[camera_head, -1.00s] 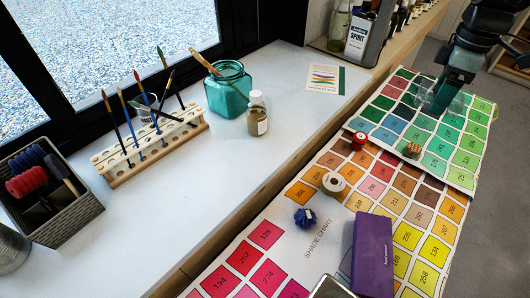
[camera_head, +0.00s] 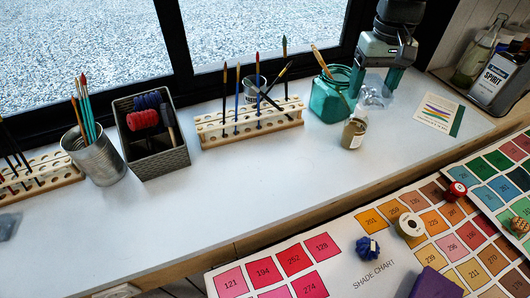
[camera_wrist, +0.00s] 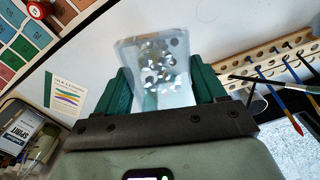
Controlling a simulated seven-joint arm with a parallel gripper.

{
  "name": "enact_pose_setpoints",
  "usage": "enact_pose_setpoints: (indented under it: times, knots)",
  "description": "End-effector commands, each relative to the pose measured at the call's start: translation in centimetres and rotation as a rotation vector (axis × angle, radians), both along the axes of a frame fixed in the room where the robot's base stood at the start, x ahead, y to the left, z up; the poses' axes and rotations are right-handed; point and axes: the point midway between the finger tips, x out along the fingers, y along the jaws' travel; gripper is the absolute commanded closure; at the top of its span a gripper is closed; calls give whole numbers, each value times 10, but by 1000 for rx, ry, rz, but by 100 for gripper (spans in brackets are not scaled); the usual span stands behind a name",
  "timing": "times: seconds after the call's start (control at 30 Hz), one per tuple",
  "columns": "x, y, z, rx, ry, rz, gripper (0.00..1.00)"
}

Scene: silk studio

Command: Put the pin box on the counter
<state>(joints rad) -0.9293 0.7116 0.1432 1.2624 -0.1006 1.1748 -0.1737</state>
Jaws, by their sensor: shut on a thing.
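The pin box (camera_head: 373,98) is a small clear box with shiny bits inside. My gripper (camera_head: 376,86) is shut on it, with a green finger on each side. The box also shows between the fingers in the wrist view (camera_wrist: 158,72). The counter (camera_head: 280,170) is a long white top below the window. The box is over the counter's back right part, right of the teal jar. I cannot tell whether its underside touches the counter.
The teal jar (camera_head: 330,98) with a brush stands close left of my gripper, a small bottle (camera_head: 354,132) in front. A card (camera_head: 438,113) lies to the right. A wooden brush rack (camera_head: 249,124) and a grey basket (camera_head: 154,148) stand left. The counter's front middle is clear.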

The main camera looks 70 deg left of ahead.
Motion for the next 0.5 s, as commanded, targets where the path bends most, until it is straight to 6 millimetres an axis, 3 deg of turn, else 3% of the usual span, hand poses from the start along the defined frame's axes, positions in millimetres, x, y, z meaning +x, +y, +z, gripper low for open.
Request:
enact_pose_setpoints:
  times: [0.1, 0.37, 0.5]
  knots:
    - [-30, 22, -1, 0, -1, -34, 61]
    - [-74, 49, 0, 0, -1, -95, 61]
    - [-71, 46, -31, -5, 1, -98, 61]
